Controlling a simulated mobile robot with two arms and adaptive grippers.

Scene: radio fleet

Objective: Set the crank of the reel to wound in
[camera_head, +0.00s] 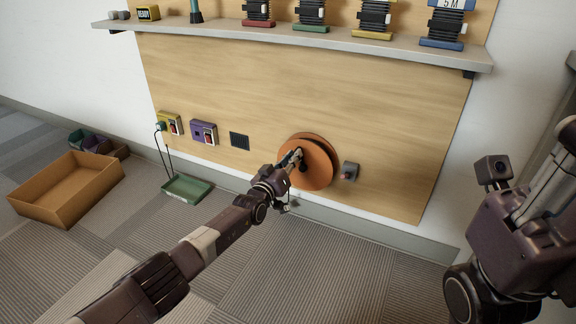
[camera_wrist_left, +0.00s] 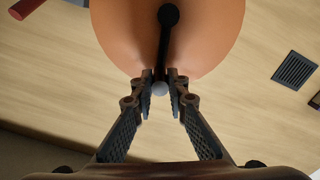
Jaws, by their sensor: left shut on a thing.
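The orange reel (camera_head: 318,168) is mounted on the wooden wall panel, low and right of centre. In the left wrist view the reel (camera_wrist_left: 205,35) fills the top, with a black crank (camera_wrist_left: 163,45) running from a round hub down to a grey knob (camera_wrist_left: 160,88). My left gripper (camera_head: 293,157) is at the reel's front. In the left wrist view its fingers (camera_wrist_left: 160,93) are shut on the crank's knob end, one on each side. In the head view the gripper hides part of the crank. My right arm shows at the right edge, but its fingertips do not show.
A shelf (camera_head: 300,42) with several spools runs above the reel. A grey box with a red part (camera_head: 349,171) sits just right of the reel, and a dark vent (camera_head: 239,141) to its left. Yellow (camera_head: 168,123) and purple (camera_head: 203,132) switch boxes are further left.

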